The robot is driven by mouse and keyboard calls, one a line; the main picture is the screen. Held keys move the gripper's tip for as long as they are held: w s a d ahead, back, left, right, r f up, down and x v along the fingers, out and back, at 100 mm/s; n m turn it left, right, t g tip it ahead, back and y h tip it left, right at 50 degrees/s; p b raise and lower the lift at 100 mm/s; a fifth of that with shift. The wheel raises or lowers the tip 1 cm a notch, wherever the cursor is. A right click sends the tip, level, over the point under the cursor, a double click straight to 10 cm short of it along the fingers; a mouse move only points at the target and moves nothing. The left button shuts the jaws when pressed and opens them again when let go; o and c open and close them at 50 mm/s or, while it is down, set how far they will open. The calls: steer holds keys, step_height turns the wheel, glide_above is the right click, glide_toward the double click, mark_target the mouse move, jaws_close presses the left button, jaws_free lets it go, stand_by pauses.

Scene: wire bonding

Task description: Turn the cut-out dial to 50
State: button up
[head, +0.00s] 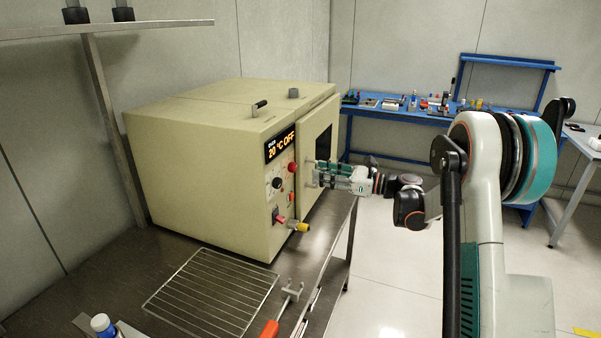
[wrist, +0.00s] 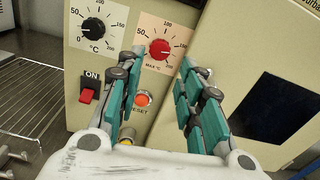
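The cut-out dial (wrist: 160,49) is a red knob on a pale plate marked 0 to 200 and "MAX °C". It also shows in the head view (head: 292,167) on the oven's front panel. Its exact setting is too small to tell. My gripper (wrist: 161,64) is open, with its two teal-padded fingers apart and nothing between them. The fingertips point at the panel, one toward each side of the red dial. In the head view my gripper (head: 311,172) is just right of the dial, and contact cannot be told.
The beige oven (head: 195,165) shows "20 °C OFF" on its display (head: 281,145). A black dial (wrist: 93,30), a red ON switch (wrist: 86,96) and a lit reset button (wrist: 142,98) are near the red dial. A wire rack (head: 210,292) lies on the bench in front.

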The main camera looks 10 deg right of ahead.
mark_target(295, 168)
steer(key=b+x, duration=0.1)
steer(key=x, duration=0.6)
steer(key=shift+w+a+b, duration=0.25)
steer(key=shift+a+b, duration=0.05)
steer(key=shift+b, duration=0.1)
steer(key=c, duration=0.8)
